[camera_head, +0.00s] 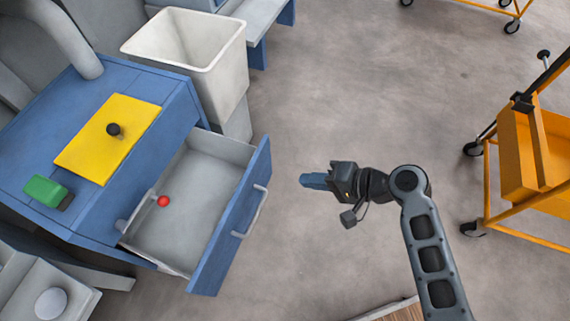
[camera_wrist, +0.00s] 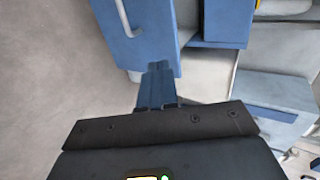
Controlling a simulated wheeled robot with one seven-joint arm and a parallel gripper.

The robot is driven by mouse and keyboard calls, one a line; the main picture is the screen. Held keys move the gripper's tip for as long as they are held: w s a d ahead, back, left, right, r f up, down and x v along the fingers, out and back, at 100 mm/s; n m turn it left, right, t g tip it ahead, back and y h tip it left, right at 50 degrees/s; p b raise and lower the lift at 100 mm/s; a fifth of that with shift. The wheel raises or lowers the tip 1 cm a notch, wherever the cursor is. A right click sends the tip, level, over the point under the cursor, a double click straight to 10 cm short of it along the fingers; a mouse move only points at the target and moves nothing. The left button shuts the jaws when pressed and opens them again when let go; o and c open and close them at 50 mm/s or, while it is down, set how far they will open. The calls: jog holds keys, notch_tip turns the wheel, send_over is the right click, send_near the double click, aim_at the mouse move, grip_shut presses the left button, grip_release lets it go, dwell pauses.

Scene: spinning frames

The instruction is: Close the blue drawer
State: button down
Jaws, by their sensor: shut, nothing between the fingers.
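The blue drawer (camera_head: 228,225) stands pulled out of a blue cabinet (camera_head: 120,215), with a grey inside and a pale bar handle (camera_head: 251,212) on its front. A small red ball (camera_head: 163,201) lies inside it. My gripper (camera_head: 304,180) is shut and empty, to the right of the drawer front and apart from it in the head view. In the wrist view my shut fingers (camera_wrist: 157,68) point toward a blue panel (camera_wrist: 150,35) with a pale handle (camera_wrist: 124,18). I cannot tell the exact gap there.
A yellow board (camera_head: 95,150) with a black knob and a green block (camera_head: 45,191) lie on the cabinet top. A white bin (camera_head: 172,42) stands behind the drawer. Orange carts (camera_head: 515,150) stand at the right. The floor between my gripper and the drawer is clear.

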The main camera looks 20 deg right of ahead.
jog(key=b, duration=0.3)
send_near(252, 172)
notch_tip(252, 172, down, 4)
jog(key=w+a, duration=0.1)
jog(key=shift+w+a+r, duration=0.15)
jog(key=shift+w+a, duration=0.25)
jog(key=shift+a, duration=0.15)
jog(key=shift+w+a+r, duration=0.2)
jog(key=shift+w+a, duration=0.15)
jog(key=shift+a, duration=0.25)
jog(key=shift+w+a, duration=0.4)
jog(key=shift+a, duration=0.1)
jog(key=w+a+b, duration=0.3)
jog(key=w+a, duration=0.9)
jog(key=a, duration=0.4)
jog(key=shift+w+r, duration=0.15)
jog(key=shift+r, duration=0.05)
